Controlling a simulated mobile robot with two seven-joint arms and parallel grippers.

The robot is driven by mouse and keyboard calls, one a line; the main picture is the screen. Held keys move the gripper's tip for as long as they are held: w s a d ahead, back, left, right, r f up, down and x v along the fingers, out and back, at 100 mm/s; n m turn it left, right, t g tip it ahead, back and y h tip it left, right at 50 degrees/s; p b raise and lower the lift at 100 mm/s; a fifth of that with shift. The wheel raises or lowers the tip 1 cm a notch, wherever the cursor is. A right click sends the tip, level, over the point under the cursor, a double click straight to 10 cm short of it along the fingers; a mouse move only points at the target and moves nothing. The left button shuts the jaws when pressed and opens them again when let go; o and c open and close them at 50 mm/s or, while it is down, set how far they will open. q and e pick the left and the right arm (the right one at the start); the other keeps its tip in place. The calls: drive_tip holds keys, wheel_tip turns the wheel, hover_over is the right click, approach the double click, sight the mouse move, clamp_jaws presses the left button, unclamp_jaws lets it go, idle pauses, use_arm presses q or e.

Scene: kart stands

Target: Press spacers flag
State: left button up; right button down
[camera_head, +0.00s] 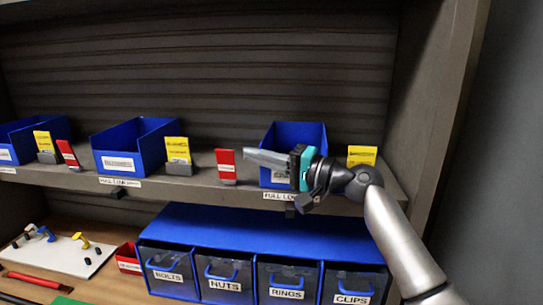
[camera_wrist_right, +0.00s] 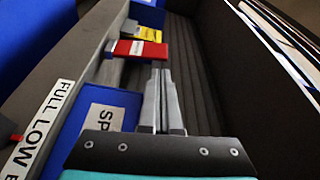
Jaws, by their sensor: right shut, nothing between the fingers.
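My right gripper (camera_head: 248,154) is shut and empty. It points left along the shelf, in front of a blue bin (camera_head: 310,130), and partly hides that bin and its label. The fingertips are close to the right edge of a red flag (camera_head: 226,160) that stands upright on the shelf just left of this bin. In the right wrist view the red flag (camera_wrist_right: 138,48) lies just beyond the fingertips (camera_wrist_right: 161,68); I cannot tell whether they touch it. The bin's label (camera_wrist_right: 104,118) there starts with "SP". My left gripper is not in view.
Left along the shelf are a yellow card (camera_head: 177,150), a blue bin (camera_head: 150,143), a tilted red flag (camera_head: 67,153) and another yellow card (camera_head: 44,141). A yellow card (camera_head: 361,154) stands behind my right wrist. Below is a blue drawer unit (camera_head: 240,235). The cabinet wall (camera_head: 440,120) bounds the right.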

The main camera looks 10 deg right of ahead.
sight(227, 166)
drive_tip(key=x, duration=0.3)
drive_tip(key=shift+w+a+r, duration=0.1)
drive_tip(key=shift+w+a, duration=0.3)
drive_tip(key=shift+a, duration=0.1)
